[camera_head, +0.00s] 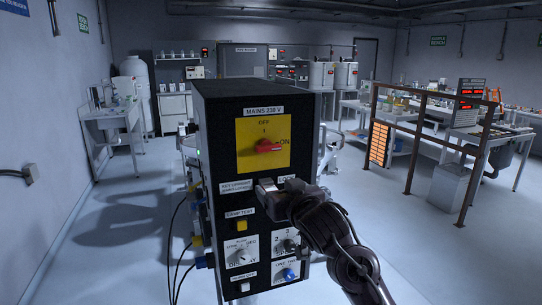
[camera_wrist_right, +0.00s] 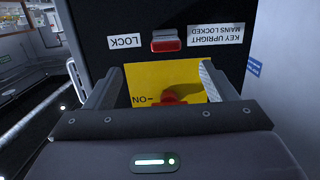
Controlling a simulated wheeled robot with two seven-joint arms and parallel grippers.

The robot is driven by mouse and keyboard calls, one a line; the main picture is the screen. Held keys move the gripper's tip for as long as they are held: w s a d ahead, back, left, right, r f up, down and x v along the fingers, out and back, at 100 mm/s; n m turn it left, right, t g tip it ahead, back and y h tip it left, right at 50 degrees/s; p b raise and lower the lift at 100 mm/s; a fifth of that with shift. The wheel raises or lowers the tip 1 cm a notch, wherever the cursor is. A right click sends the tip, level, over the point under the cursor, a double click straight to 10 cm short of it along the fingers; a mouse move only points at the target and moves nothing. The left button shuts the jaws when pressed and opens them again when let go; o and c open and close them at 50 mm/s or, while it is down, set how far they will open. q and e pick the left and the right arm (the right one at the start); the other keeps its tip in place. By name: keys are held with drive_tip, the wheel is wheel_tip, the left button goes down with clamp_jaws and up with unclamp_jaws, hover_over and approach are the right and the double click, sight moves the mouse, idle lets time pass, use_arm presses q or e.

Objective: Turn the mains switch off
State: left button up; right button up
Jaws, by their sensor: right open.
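The mains switch is a red rotary handle (camera_head: 266,146) on a yellow plate (camera_head: 247,158), high on the black panel under the label "MAINS 230 V". The handle lies roughly sideways, its right end at the word ON; OFF is marked at the top. My right gripper (camera_head: 279,183) is in front of the panel, just below the plate. The wrist view is upside down; there the open fingers stand either side of the yellow plate (camera_wrist_right: 150,76), with the red handle (camera_wrist_right: 171,99) partly hidden behind the gripper's body. I see no contact with the handle. My left gripper is out of view.
A red part (camera_wrist_right: 166,42) sits by the LOCK and KEY UPRIGHT labels. A yellow button (camera_head: 241,225), dials and a blue knob (camera_head: 289,274) are lower on the panel. Cables hang at its left. A brown railing (camera_head: 417,150) stands to the right, with open floor between.

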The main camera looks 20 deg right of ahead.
drive_tip(key=t, duration=0.1)
approach(270, 148)
drive_tip(key=w, duration=0.2)
drive_tip(key=w+p, duration=0.3)
drive_tip(key=w, duration=0.3)
drive_tip(key=shift+a, duration=0.1)
drive_tip(key=shift+w+f, duration=0.15)
drive_tip(key=shift+w, duration=0.45)
drive_tip(key=c, duration=1)
